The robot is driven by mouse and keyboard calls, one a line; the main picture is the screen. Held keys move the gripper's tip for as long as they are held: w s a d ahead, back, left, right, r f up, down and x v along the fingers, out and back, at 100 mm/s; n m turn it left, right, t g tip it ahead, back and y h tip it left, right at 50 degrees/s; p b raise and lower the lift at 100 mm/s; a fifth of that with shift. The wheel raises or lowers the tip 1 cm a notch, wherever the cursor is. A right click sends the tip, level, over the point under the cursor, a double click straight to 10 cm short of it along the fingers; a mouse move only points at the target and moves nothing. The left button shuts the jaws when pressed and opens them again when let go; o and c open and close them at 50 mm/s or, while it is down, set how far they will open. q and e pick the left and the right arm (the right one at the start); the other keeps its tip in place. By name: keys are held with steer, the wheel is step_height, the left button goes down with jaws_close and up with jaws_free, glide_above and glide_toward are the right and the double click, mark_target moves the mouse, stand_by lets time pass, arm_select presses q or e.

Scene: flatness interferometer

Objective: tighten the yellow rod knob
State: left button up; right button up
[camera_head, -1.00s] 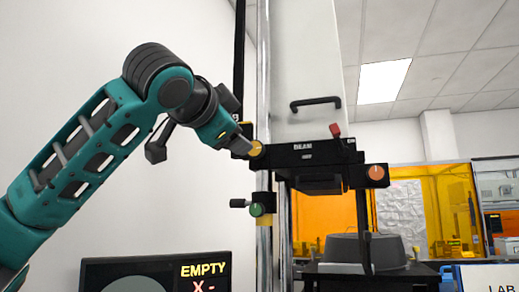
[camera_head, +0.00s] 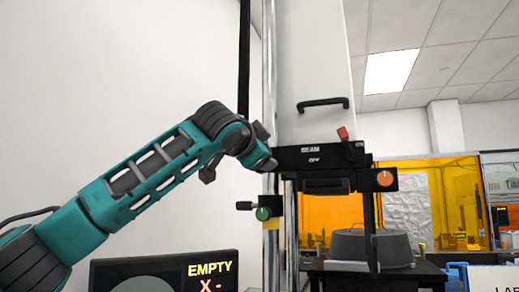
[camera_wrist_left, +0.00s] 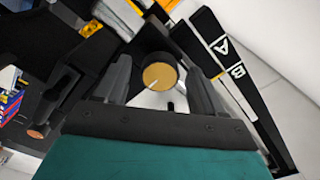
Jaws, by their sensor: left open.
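The yellow rod knob (camera_wrist_left: 160,76) shows in the left wrist view as a round yellow face with a white pointer line and a dark rim. My left gripper (camera_wrist_left: 160,85) is open, with one finger on each side of the knob; I cannot tell whether either finger touches it. In the head view my left gripper (camera_head: 268,163) is at the left end of the black beam head (camera_head: 318,157) and hides the yellow knob. My right gripper is not in view.
A green knob (camera_head: 263,214) sits lower on the chrome rod (camera_head: 270,95). An orange knob (camera_head: 385,178) is at the beam head's right end, and a red lever (camera_head: 343,133) is on top. A screen (camera_head: 165,272) reading EMPTY stands below my arm.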

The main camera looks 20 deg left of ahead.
arm_select(q)
steer(key=c, duration=1.1)
steer(key=shift+o, duration=0.2)
steer(key=shift+a+r+n, duration=0.1)
steer(key=shift+n, duration=8.4)
